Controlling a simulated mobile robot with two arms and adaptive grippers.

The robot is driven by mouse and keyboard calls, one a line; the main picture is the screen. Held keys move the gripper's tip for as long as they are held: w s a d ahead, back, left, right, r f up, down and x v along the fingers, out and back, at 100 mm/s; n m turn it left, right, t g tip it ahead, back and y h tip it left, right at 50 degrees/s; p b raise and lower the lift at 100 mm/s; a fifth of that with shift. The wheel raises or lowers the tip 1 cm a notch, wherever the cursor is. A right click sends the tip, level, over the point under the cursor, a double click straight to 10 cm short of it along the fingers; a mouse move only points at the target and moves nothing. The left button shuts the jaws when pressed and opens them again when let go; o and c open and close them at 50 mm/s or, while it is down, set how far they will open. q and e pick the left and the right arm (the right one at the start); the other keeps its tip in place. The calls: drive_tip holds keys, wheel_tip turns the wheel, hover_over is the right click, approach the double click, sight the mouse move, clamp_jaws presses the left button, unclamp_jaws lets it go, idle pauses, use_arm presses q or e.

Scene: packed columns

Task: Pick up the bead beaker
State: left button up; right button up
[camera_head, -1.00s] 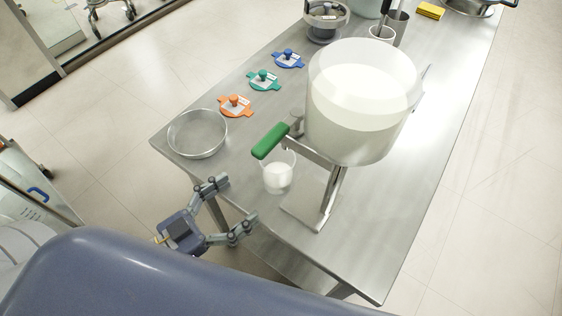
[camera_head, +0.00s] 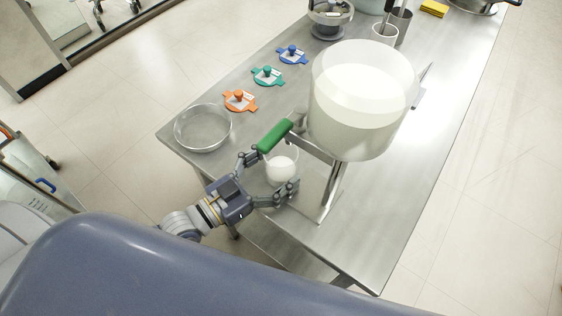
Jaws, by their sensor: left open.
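The bead beaker (camera_head: 281,171) is a small clear cup with white contents. It stands on the steel table under the green handle (camera_head: 274,136) of a dispenser, and its upper part is partly hidden by that handle. My left gripper (camera_head: 272,172) is open, with one finger on the far left side of the beaker and the other on its near side. The beaker is between or just at the fingertips; I cannot tell whether they touch it. My right gripper is not in view.
A large clear hopper (camera_head: 362,110) of white material stands on a metal post just right of the beaker. A glass dish (camera_head: 203,129) is to the left. Orange (camera_head: 239,100), teal (camera_head: 267,76) and blue (camera_head: 292,55) lids lie behind.

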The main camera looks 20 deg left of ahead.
use_arm(q)
drive_tip(key=shift+w+d, duration=0.2)
drive_tip(key=shift+w, duration=0.05)
drive_tip(key=shift+c, duration=0.4)
drive_tip(key=c, duration=1.1)
drive_tip(key=shift+c, duration=0.2)
drive_tip(key=shift+r, duration=0.15)
